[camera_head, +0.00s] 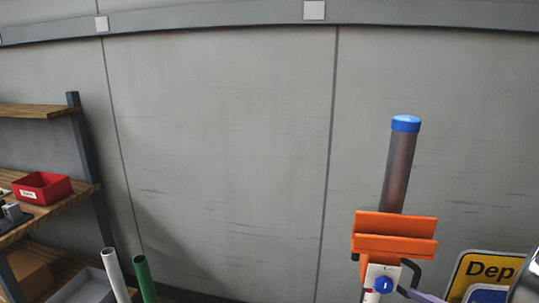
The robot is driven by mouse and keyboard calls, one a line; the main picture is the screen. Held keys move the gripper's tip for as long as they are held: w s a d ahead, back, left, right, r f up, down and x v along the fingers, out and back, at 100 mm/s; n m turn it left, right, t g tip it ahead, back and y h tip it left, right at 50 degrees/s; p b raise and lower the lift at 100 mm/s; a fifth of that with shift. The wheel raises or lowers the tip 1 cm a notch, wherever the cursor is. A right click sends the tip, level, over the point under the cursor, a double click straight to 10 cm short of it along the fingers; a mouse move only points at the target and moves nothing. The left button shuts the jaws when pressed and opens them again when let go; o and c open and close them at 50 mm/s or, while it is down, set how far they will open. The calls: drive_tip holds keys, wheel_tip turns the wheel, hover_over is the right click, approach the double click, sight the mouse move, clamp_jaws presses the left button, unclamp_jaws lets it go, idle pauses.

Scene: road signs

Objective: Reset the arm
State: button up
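A grey, shiny shape cut off at the lower right edge may be part of my arm, but I cannot tell. A blue knob (383,285) on a white plate sits below the orange bars.
A wooden shelf unit (60,205) at left holds a red bin (42,188). White (115,275) and green (145,278) tubes stand beside it. A yellow sign (485,270), partly cut off, is at lower right. The grey wall (220,130) between is bare.

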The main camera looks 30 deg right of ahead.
drive_tip(key=w+a+n+g+y, duration=0.1)
drive_tip(key=w+a+n+g, duration=0.3)
drive_tip(key=a, duration=0.4)
drive_tip(key=w+a+n+g+y, duration=0.1)
drive_tip(key=a+n+g+y, duration=0.15)
drive_tip(key=a+n, duration=0.45)
drive_tip(key=w+a+n+g, duration=0.3)
drive_tip(key=a+n+g, duration=0.15)
drive_tip(key=a, duration=0.45)
drive_tip(key=s+a+r+n+h, duration=0.1)
drive_tip(key=a+r+n+h, duration=0.2)
drive_tip(key=a+n, duration=0.3)
drive_tip(key=s+a+r+n+h, duration=0.1)
drive_tip(key=a+r+n+h, duration=0.2)
drive_tip(key=a+n, duration=0.3)
drive_tip(key=n, duration=0.4)
drive_tip(key=shift+a+n+t, duration=0.2)
drive_tip(key=shift+n+t, duration=0.1)
drive_tip(key=shift+n, duration=0.05)
drive_tip(key=shift+r+h, duration=0.1)
drive_tip(key=shift+h, duration=0.15)
drive_tip(key=shift+d, duration=0.1)
